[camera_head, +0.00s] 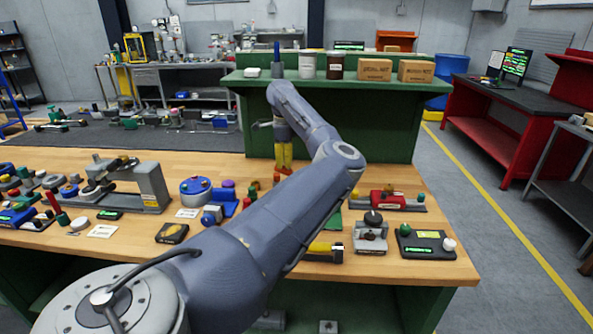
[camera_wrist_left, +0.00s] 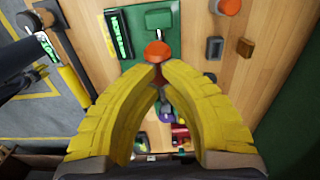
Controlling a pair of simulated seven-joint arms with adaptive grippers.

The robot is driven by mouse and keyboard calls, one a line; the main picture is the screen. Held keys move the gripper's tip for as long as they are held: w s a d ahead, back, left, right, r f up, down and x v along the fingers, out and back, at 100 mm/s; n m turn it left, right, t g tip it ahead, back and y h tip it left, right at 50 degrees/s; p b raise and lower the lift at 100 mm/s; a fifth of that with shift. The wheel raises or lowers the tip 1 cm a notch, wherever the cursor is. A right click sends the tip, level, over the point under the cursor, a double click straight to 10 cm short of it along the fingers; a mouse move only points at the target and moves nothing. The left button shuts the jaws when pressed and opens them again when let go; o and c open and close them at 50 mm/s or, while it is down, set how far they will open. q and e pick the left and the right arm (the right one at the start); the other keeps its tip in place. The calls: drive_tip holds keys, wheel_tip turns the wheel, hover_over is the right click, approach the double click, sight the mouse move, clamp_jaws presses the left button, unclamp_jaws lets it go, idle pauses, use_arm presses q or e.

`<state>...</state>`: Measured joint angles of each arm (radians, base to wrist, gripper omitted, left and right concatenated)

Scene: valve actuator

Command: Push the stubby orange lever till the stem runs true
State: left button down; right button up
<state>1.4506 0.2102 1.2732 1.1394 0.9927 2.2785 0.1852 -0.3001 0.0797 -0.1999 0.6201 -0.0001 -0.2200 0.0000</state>
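A round orange knob (camera_wrist_left: 157,51), which may be the end of the stubby orange lever, lies just beyond my left fingertips in the left wrist view. It stands by a green panel (camera_wrist_left: 120,42) with a dark display and a green block. I cannot tell whether the fingers touch it. My left gripper (camera_wrist_left: 160,70) has yellow fingers drawn together at the tips, with only a narrow gap and nothing clearly held. In the head view the left gripper (camera_head: 284,158) points down over the far part of the bench. The stem cannot be made out. My right gripper is out of view.
The wooden bench (camera_head: 255,160) carries several devices, among them a grey fixture (camera_head: 153,187), a blue round unit (camera_head: 196,190) and a red unit (camera_head: 388,200). A green raised shelf (camera_head: 350,120) stands behind the gripper. Another orange knob (camera_wrist_left: 229,6) shows in the wrist view.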

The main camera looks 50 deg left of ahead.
sight(281, 170)
use_arm(q)
drive_tip(key=shift+s+a+f, duration=0.15)
drive_tip(key=shift+f, duration=0.4)
drive_tip(key=shift+s+a+f, duration=0.2)
drive_tip(key=shift+f, duration=0.4)
drive_tip(key=shift+s+a+f, duration=0.15)
drive_tip(key=shift+f, duration=0.4)
idle(1.5)
drive_tip(key=shift+s+a+f, duration=0.1)
drive_tip(key=shift+a+f, duration=0.05)
drive_tip(key=shift+f, duration=0.9)
drive_tip(key=shift+s+a+f, duration=0.1)
drive_tip(key=shift+f, duration=0.9)
idle(0.8)
drive_tip(key=shift+r, duration=0.1)
idle(0.4)
drive_tip(key=shift+w+d+r, duration=0.3)
drive_tip(key=shift+d+r, duration=0.05)
drive_tip(key=shift+r, duration=1.55)
drive_tip(key=shift+w+d+r, duration=0.3)
drive_tip(key=shift+w+r, duration=0.05)
drive_tip(key=shift+r, duration=1.6)
drive_tip(key=shift+w+d+r, duration=0.3)
drive_tip(key=shift+d+r, duration=0.05)
drive_tip(key=shift+r, duration=1.55)
